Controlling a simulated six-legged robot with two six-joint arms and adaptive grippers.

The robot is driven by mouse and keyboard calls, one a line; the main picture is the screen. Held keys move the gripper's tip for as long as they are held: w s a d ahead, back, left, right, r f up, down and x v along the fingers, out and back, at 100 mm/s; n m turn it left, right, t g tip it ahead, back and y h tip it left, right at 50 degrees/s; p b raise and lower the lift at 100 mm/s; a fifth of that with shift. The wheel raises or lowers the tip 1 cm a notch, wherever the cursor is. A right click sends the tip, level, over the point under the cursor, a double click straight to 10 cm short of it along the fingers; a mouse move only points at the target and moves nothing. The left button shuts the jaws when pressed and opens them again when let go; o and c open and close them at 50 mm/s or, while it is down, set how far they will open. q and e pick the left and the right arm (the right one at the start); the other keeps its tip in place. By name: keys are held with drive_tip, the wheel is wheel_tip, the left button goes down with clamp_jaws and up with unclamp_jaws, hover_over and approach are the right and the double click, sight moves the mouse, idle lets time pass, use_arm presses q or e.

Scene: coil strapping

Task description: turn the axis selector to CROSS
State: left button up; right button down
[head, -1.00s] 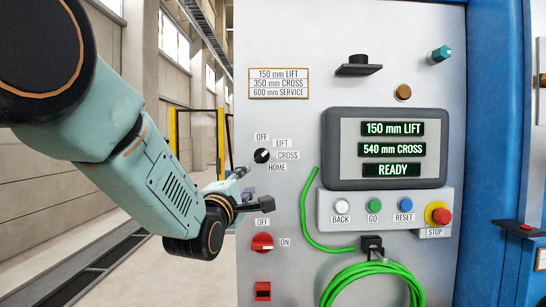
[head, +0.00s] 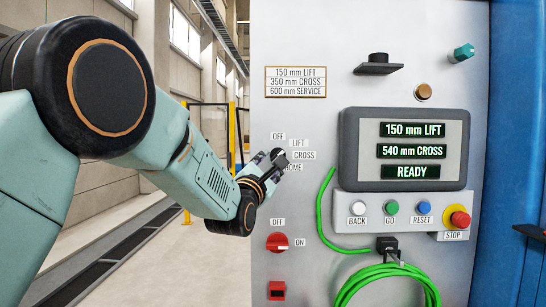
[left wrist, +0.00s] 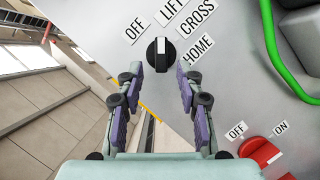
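The axis selector (left wrist: 160,54) is a round black knob with a white pointer line on the grey panel. In the left wrist view its line points roughly at the LIFT label (left wrist: 172,12); the CROSS label (left wrist: 197,18) lies up and right of the knob, HOME to its right, OFF up-left. My left gripper (left wrist: 158,76) is open, its purple-padded fingers apart either side of the knob's line and just short of it, with nothing between them. In the head view the left gripper (head: 268,166) partly covers the knob and the HOME label. My right gripper is not in view.
Below the selector is a red OFF/ON switch (head: 277,242). To the right are a display (head: 405,149) reading 150 mm LIFT, 540 mm CROSS, READY, a button row with a red STOP button (head: 460,219), and a green cable (head: 322,215) looping down the panel.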

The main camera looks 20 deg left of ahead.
use_arm(q)
drive_tip(key=shift+w+d+r+p, duration=0.2)
drive_tip(key=shift+w+r, duration=0.1)
drive_tip(key=shift+w, duration=0.2)
drive_tip(key=shift+w+d+r+p, duration=0.15)
drive_tip(key=shift+w+r, duration=0.1)
drive_tip(key=shift+w, duration=0.2)
drive_tip(key=shift+w+a+f, duration=0.15)
drive_tip(key=shift+w+a, duration=0.05)
drive_tip(key=shift+w, duration=0.05)
drive_tip(key=shift+c, duration=1.1)
drive_tip(key=shift+s+d, duration=0.2)
drive_tip(key=shift+d, duration=0.15)
drive_tip(key=c, duration=0.5)
drive_tip(key=shift+a, duration=0.1)
clamp_jaws()
